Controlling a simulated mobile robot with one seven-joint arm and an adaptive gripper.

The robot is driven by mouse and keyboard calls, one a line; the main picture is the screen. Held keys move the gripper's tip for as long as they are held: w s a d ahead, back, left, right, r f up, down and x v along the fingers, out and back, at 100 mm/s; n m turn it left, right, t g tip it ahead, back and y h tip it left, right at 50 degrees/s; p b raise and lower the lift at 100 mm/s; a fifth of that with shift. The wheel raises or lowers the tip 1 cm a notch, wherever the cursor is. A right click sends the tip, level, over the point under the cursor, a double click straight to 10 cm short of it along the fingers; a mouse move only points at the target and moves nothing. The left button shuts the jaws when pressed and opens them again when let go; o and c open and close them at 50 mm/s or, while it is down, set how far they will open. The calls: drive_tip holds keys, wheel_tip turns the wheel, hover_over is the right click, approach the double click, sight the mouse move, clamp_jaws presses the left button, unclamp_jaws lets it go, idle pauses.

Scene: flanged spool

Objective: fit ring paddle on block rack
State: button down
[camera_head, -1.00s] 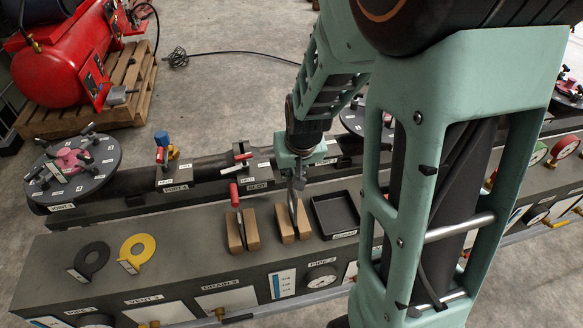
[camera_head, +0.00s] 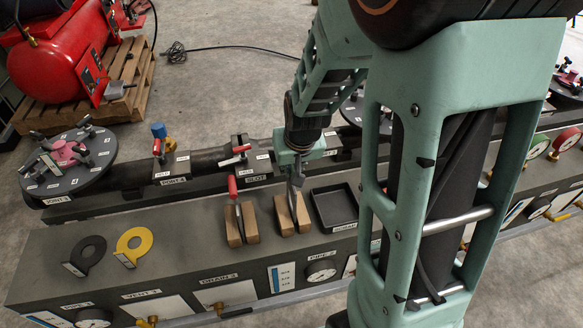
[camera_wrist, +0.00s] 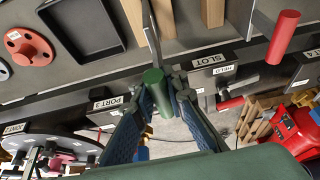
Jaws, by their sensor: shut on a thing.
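My gripper (camera_head: 297,176) is over the right wooden block rack (camera_head: 284,218) on the bench. In the wrist view my gripper (camera_wrist: 168,84) is shut on a green handle (camera_wrist: 153,78) of a paddle. Its thin grey plate (camera_wrist: 152,32) runs from the handle towards the wooden blocks (camera_wrist: 134,14). In the head view the plate (camera_head: 292,201) looks upright between the two blocks. I cannot tell how deep it sits or whether its end is a ring. A red-handled paddle (camera_head: 233,189) stands in the left block rack (camera_head: 234,230).
A black tray (camera_head: 335,207) is right of the racks. A black ring plate (camera_head: 87,253) and a yellow one (camera_head: 130,245) lie at the left of the bench. Behind runs a dark pipe with a slot flange (camera_head: 252,170) and a round bolted cover (camera_head: 68,165).

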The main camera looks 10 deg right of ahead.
drive_tip(key=shift+f+b, duration=1.7)
drive_tip(key=shift+f, duration=0.25)
drive_tip(key=c, duration=1.8)
unclamp_jaws()
drive_tip(key=shift+c, duration=0.2)
drive_tip(key=shift+v, duration=3.8)
